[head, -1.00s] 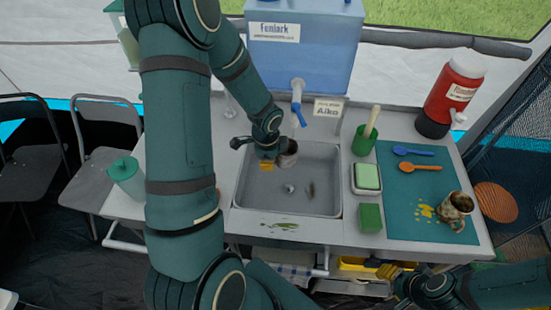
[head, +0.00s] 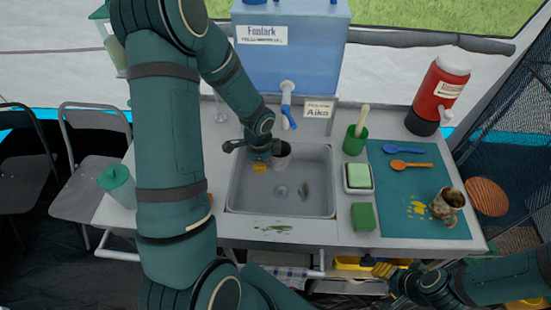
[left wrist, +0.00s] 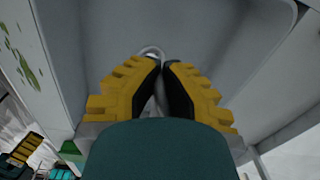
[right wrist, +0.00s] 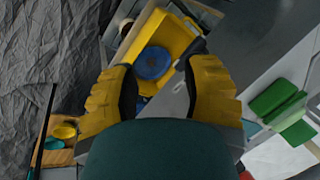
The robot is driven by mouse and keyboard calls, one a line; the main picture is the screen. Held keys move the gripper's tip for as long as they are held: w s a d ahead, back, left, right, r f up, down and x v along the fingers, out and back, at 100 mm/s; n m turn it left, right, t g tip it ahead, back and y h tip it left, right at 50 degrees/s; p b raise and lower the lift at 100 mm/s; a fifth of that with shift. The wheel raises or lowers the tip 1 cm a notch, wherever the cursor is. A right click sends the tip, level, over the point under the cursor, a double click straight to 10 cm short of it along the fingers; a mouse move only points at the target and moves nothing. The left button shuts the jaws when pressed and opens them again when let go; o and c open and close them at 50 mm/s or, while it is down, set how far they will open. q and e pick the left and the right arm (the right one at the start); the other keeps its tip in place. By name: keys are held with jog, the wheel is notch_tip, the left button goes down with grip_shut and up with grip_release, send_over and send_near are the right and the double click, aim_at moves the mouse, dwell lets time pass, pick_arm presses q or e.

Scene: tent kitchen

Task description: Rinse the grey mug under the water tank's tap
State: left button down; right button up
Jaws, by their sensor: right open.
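The grey mug (head: 281,155) is at the back of the sink (head: 245,205), below and slightly in front of the blue tank's tap (head: 288,112). No water stream shows. My left gripper (head: 262,160) is beside the mug's left side. In the left wrist view its fingers (left wrist: 161,68) come together on a thin grey piece, which looks like the mug's handle. The mug's body is hard to make out there. The blue water tank (head: 295,50) stands behind the sink. My right gripper (right wrist: 160,75) is open and empty, in front of the counter at lower right.
A patterned mug (head: 447,205) stands on a teal mat (head: 395,225) with blue and orange spoons. A green cup (head: 355,141), soap dish (head: 358,178) and green sponge (head: 363,217) stand right of the sink. A yellow crate (right wrist: 178,35) is below my right gripper.

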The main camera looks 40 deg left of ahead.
pick_arm(q)
jog(key=shift+s+a, duration=0.15)
jog(key=s+d+b, duration=0.4)
jog(key=s+d, duration=0.1)
jog(key=d, duration=0.1)
pick_arm(e)
notch_tip(320, 180, down, 4)
jog(key=shift+f, duration=0.25)
dwell(0.5)
pick_arm(q)
jog(key=shift+s+d, duration=0.1)
jog(key=shift+s, duration=0.05)
dwell(1.1)
jog(key=s+d+r, duration=0.3)
jog(key=r, duration=0.1)
jog(key=shift+d, duration=0.35)
pick_arm(e)
jog(key=shift+r, duration=0.4)
pick_arm(q)
jog(key=shift+s, duration=0.15)
pick_arm(e)
jog(key=shift+c, duration=0.4)
